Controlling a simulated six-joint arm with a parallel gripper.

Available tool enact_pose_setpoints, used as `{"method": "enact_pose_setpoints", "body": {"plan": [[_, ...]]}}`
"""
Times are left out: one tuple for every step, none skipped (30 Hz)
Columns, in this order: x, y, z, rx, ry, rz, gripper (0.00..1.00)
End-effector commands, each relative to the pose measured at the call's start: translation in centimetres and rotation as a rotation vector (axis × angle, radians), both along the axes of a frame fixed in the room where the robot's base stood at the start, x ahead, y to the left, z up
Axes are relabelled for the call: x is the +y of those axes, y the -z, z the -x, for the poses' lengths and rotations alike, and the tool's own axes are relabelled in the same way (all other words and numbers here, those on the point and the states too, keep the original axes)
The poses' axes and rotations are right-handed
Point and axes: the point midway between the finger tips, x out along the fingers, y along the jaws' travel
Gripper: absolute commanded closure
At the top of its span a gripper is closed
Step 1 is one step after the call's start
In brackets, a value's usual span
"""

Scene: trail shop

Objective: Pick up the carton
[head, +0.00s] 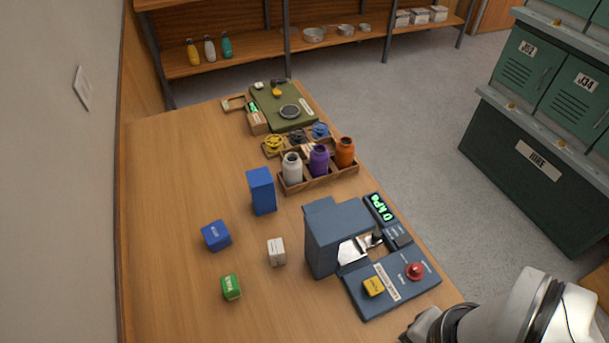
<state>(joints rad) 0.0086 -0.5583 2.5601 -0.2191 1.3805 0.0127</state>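No box has a readable "carton" label, and several small boxes stand on the wooden table. A tall plain blue box (262,191) stands upright left of the bottle crate. A shorter blue box (216,236) with a small pale label is to its lower left. A small white box (276,252) with dark print is below the tall one. A small green box (231,287) with a white label is nearest the front. My arm enters at the bottom right, and no fingertips show. I cannot see my gripper or whether it holds anything.
A dark blue-grey press-like device (337,238) with a yellow button, a red knob and a green display stands right of the boxes. A wooden crate (318,183) holds white, purple and orange bottles. A green board (284,123) lies behind. The table's left side is clear.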

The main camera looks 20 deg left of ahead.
Motion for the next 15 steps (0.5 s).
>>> {"method": "enact_pose_setpoints", "body": {"plan": [[0.00, 0.00, 0.00, 0.000, 0.000, 0.000, 1.00], [0.00, 0.00, 0.00, 0.000, 0.000, 0.000, 1.00], [0.00, 0.00, 0.00, 0.000, 0.000, 0.000, 1.00], [0.00, 0.00, 0.00, 0.000, 0.000, 0.000, 1.00], [0.00, 0.00, 0.00, 0.000, 0.000, 0.000, 1.00], [0.00, 0.00, 0.00, 0.000, 0.000, 0.000, 1.00], [0.00, 0.00, 0.00, 0.000, 0.000, 0.000, 1.00], [0.00, 0.00, 0.00, 0.000, 0.000, 0.000, 1.00], [0.00, 0.00, 0.00, 0.000, 0.000, 0.000, 1.00], [0.00, 0.00, 0.00, 0.000, 0.000, 0.000, 1.00], [0.00, 0.00, 0.00, 0.000, 0.000, 0.000, 0.96], [0.00, 0.00, 0.00, 0.000, 0.000, 0.000, 0.89], [0.00, 0.00, 0.00, 0.000, 0.000, 0.000, 0.84], [0.00, 0.00, 0.00, 0.000, 0.000, 0.000, 0.78], [0.00, 0.00, 0.00, 0.000, 0.000, 0.000, 0.71]]}}
